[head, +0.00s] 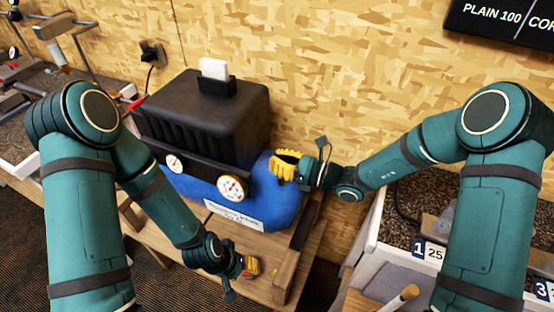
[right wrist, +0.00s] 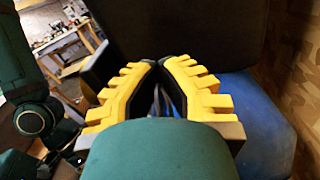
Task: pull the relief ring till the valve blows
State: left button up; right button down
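The compressor has a blue tank (head: 270,208) under a ribbed black housing (head: 205,115). I cannot make out the relief ring or valve in either view. My right gripper (head: 277,166) is at the right end of the tank, beside the black housing. Its yellow fingers (right wrist: 159,64) lean together in the right wrist view, with their tips about meeting. Whether a thin ring is between the tips cannot be seen. My left gripper (head: 252,266) hangs low in front of the tank, apart from it; its fingers are too small to judge.
Two dials, a small one (head: 174,163) and a larger one (head: 232,187), and a white label (head: 234,215) face me. The compressor stands on a wooden bench (head: 262,263). A chipboard wall (head: 340,60) is close behind. Numbered trays (head: 428,252) lie at right.

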jog(key=shift+r+p, duration=0.45)
jog(key=shift+r, duration=0.25)
jog(key=shift+s+a+f, duration=0.1)
jog(key=c, duration=1.1)
grip_release()
jog(key=shift+c, duration=0.2)
jog(key=shift+s+d, duration=0.1)
jog(key=shift+d, duration=0.25)
jog(key=v, duration=1.1)
jog(key=shift+d, duration=0.2)
